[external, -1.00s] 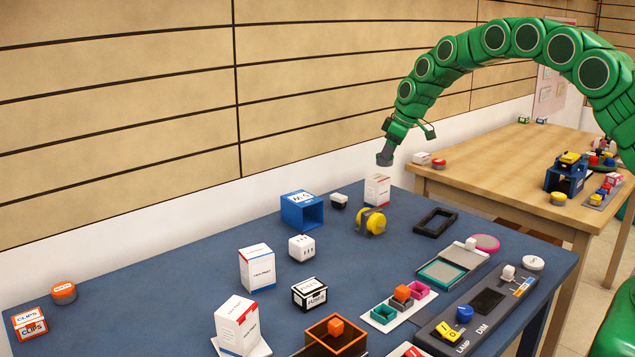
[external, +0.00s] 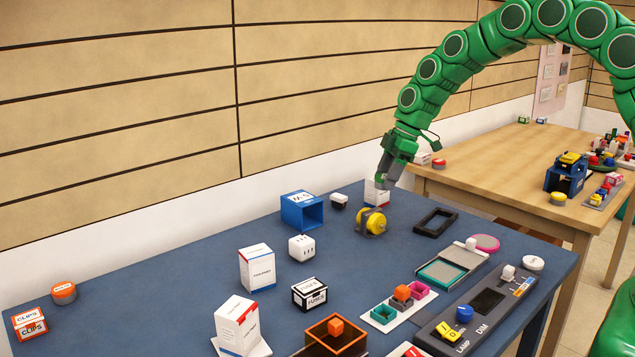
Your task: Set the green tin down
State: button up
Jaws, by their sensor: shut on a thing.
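My gripper (external: 383,187) is a grey end on the green arm, low over the far edge of the blue table. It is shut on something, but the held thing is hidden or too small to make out. I cannot pick out a green tin anywhere in this view. The gripper is in front of a white box (external: 377,198) with a red band and partly covers it. Just below it in the picture is a yellow round thing (external: 371,221) on a stand; I cannot tell whether they touch.
The blue table (external: 150,275) also holds a blue open box (external: 302,212), a white cube (external: 302,247), a black frame (external: 435,222), a teal tray (external: 442,272) and a control panel (external: 480,315). The table's left middle is clear. A wooden table (external: 490,165) stands behind.

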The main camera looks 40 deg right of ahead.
jog(key=s+a+n+g, duration=0.2)
jog(key=s+a+n, duration=0.4)
jog(key=s+a, duration=0.4)
jog(key=s+a+n+g, duration=0.2)
jog(key=s+a+n, duration=0.4)
jog(key=s, duration=0.6)
send_over(346, 284)
jog(key=d, duration=0.2)
jog(key=shift+m, duration=0.3)
jog(key=f, duration=0.8)
jog(key=shift+s+a+f, duration=0.1)
jog(key=shift+a+f, duration=0.1)
jog(key=shift+w+a+f, duration=0.15)
jog(key=shift+w+f, duration=0.15)
jog(key=shift+f, duration=1.7)
jog(key=shift+f, duration=0.2)
jog(key=o, duration=1)
jog(key=shift+o, duration=0.2)
